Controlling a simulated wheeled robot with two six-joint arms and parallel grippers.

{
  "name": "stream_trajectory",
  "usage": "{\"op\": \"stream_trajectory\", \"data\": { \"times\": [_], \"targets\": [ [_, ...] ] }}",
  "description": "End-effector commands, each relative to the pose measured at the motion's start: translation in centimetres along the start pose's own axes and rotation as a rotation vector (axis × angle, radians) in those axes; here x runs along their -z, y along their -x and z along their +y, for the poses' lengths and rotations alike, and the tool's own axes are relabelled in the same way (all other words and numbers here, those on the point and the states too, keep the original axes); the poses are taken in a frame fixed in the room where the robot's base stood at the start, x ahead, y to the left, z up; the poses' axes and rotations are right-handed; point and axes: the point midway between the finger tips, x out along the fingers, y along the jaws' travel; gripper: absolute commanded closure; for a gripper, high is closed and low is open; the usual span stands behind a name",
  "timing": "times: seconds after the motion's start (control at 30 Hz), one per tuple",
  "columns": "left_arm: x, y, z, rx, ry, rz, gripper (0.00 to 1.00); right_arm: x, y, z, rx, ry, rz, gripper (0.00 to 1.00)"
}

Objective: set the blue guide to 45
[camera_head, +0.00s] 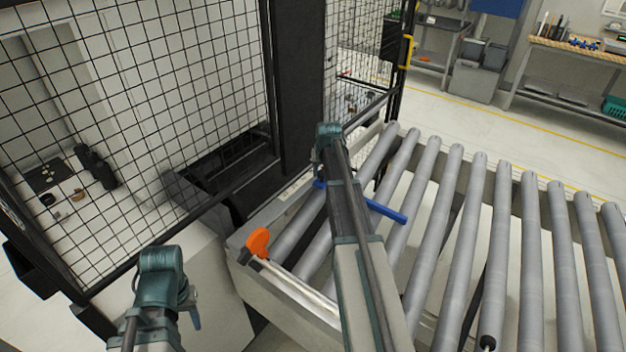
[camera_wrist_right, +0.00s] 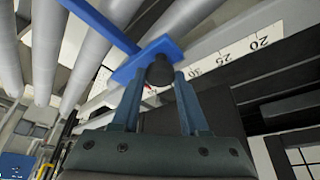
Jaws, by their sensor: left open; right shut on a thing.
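In the right wrist view the guide (camera_wrist_right: 112,27) ends in a blue plate with a dark knob (camera_wrist_right: 160,70). My right gripper (camera_wrist_right: 157,88) is shut on this knob, one finger on each side. A white scale (camera_wrist_right: 233,50) runs beside it, with 20, 25 and 30 legible to the right of the knob. A red mark shows near the left finger; its number cannot be read. My left gripper (camera_head: 194,318) is open, low at the left, mostly hidden by its wrist.
An orange handle (camera_head: 258,243) stands at the conveyor's near left corner. Grey rollers (camera_head: 470,230) stretch to the right. A black mesh fence (camera_head: 130,110) closes off the left and back. Workbenches (camera_head: 575,50) stand far back right.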

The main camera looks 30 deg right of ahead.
Motion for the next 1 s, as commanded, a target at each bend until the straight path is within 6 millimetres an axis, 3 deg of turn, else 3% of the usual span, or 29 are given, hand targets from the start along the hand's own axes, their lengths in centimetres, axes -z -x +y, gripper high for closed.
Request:
{"op": "stream_trajectory", "data": {
  "times": [0.03, 0.2, 0.63, 0.67, 0.7, 0.8, 1.0],
  "targets": [
    [0.0, 0.0, 0.0, 0.0, 0.0, 0.0, 0.5, 1.5, -0.6, 1.2, -0.002, -0.003, 0.002, 1.0],
    [0.0, 0.0, 0.0, 0.0, 0.0, 0.0, 0.5, 3.5, -1.4, 3.5, -0.001, -0.002, 0.003, 1.0],
    [0.0, 0.0, 0.0, 0.0, 0.0, 0.0, 0.5, 3.9, -1.6, 4.2, 0.0, -0.001, 0.002, 1.0],
    [0.0, 0.0, 0.0, 0.0, 0.0, 0.0, 0.5, 3.9, -1.6, 4.2, 0.0, -0.001, 0.002, 0.52],
    [0.0, 0.0, 0.0, 0.0, 0.0, 0.0, 0.5, 3.9, -1.6, 4.2, 0.0, -0.001, 0.002, 0.45],
    [0.0, 0.0, 0.0, 0.0, 0.0, 0.0, 0.5, 3.9, -1.6, 4.2, 0.0, 0.0, 0.002, 0.27],
    [0.0, 0.0, 0.0, 0.0, 0.0, 0.0, 0.5, 3.9, -1.6, 4.2, 0.0, 0.0, 0.002, 0.26]
  ]
}}
